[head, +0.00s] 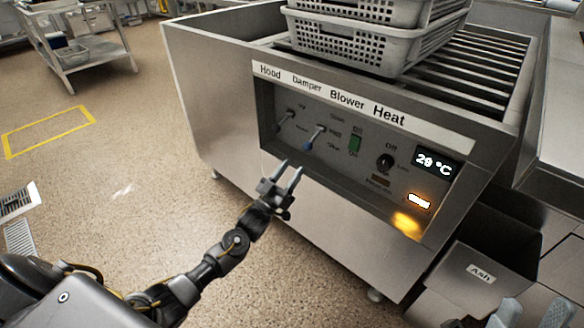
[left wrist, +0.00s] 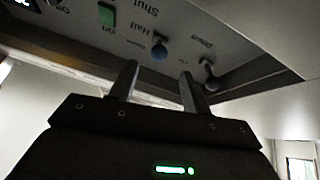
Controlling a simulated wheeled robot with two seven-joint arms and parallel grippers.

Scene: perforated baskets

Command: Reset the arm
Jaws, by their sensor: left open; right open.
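My left gripper (head: 286,170) is open and empty, just in front of and below the control panel (head: 330,165) of a steel machine. In the left wrist view its two fingers (left wrist: 159,72) stand apart, pointing toward the panel. The blue-tipped damper lever (head: 314,136) shows between and beyond the fingertips in the left wrist view (left wrist: 159,46). The hood lever (head: 287,117) is to its left. I cannot tell whether a finger touches either lever.
Grey perforated baskets (head: 365,48) are stacked on top. An Ash drawer (head: 482,273) is near my right gripper.

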